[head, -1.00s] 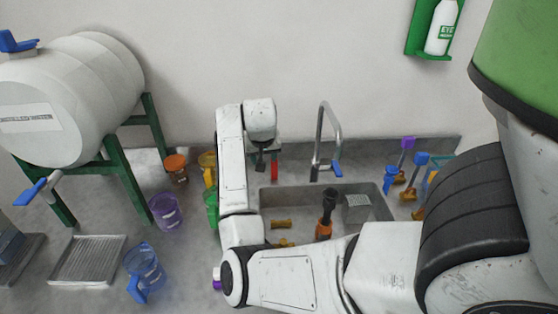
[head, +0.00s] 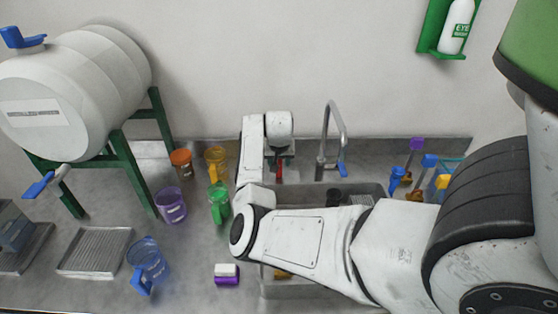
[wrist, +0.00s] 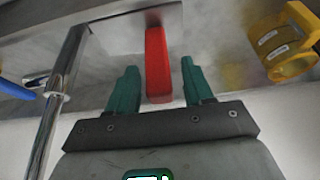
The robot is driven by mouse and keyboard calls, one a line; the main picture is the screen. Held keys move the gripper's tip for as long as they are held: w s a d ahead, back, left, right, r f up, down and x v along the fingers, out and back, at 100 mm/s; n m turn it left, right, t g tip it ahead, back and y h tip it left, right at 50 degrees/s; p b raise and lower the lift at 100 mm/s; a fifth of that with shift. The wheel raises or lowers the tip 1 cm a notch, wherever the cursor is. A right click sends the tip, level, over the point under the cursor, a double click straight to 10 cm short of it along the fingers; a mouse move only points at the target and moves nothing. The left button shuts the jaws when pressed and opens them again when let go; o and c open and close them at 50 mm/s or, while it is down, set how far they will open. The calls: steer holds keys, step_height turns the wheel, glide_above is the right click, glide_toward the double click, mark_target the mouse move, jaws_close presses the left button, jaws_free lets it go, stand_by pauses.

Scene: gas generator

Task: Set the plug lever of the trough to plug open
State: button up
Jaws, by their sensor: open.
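The red plug lever (head: 280,172) is at the back edge of the trough (head: 300,290), left of the tap. In the wrist view the red lever (wrist: 157,62) stands in front of a metal plate. My gripper (wrist: 159,66) is open there, with one green finger on each side of the lever and visible gaps between. I cannot tell exactly how deep the lever sits between the fingers. In the head view my wrist and arm hide most of the gripper and part of the trough.
The tap (head: 329,140) rises right of the lever; its chrome pipe (wrist: 62,90) is left in the wrist view. A yellow mug (head: 215,163) and green mug (head: 219,204) stand left of my arm. A purple-and-white block (head: 227,274) lies in front. Coloured items crowd the right.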

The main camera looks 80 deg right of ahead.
steer(key=shift+d+f, duration=0.15)
steer(key=shift+f, duration=0.25)
jaws_close()
stand_by(0.4)
